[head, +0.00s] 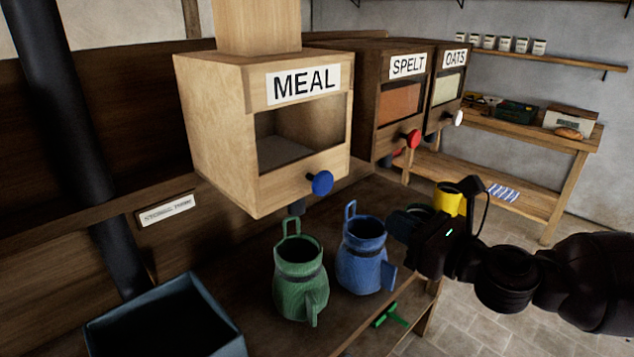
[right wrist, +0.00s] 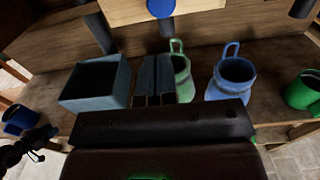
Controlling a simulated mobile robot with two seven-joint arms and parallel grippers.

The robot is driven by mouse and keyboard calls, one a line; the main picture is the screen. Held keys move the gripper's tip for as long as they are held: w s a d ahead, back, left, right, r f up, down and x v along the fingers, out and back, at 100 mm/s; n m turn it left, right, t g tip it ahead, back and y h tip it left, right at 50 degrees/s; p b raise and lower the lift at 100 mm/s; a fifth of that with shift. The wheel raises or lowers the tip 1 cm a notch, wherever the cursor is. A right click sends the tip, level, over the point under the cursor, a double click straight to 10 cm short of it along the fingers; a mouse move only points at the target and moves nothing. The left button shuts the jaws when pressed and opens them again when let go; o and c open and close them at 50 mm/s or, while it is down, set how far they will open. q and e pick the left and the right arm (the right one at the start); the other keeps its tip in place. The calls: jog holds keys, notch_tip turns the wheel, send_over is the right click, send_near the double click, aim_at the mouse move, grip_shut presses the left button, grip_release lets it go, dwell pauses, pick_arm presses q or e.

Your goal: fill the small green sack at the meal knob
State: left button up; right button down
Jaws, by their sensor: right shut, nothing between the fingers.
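The green sack (head: 299,285) stands upright with an open mouth on the bench, in front of and below the MEAL bin (head: 215,120). It also shows in the right wrist view (right wrist: 183,82).
A blue-grey open box (head: 205,315) stands at the bench's left. SPELT (head: 362,130) and OATS (head: 440,95) bins stand to the right, with red and white knobs. A yellow container (head: 447,199) is behind my right gripper. A larger green vessel (right wrist: 304,92) shows at the wrist view's right.

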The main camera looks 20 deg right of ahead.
dwell(0.4)
jog(key=shift+w, duration=0.1)
send_near(325, 186)
jog(key=shift+x, duration=3.8)
